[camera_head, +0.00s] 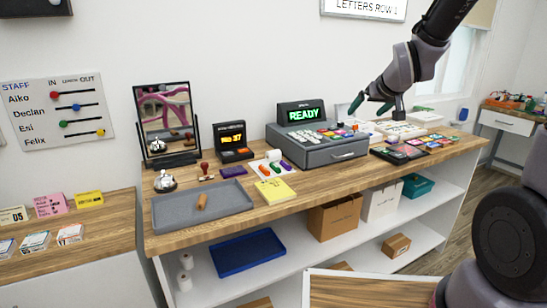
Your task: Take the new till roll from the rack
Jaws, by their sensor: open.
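Two small white rolls, one (186,261) above the other (184,282), show at the left end of the shelves under the counter. They look like till rolls; whether a rack holds them is too small to tell. The grey till (318,147) stands on the counter with a green READY display. A white roll-like piece (273,156) is at its left end. My gripper (368,107) is open and empty, above the counter at the till's right. It is far to the right of and higher than the two white rolls.
A grey tray (165,217) with a brown cylinder (202,202) lies on the counter's left. A mirror (167,115) stands behind it. A blue tray (247,252) and boxes (334,216) are on the shelves. A white-edged wooden surface (345,290) is in front.

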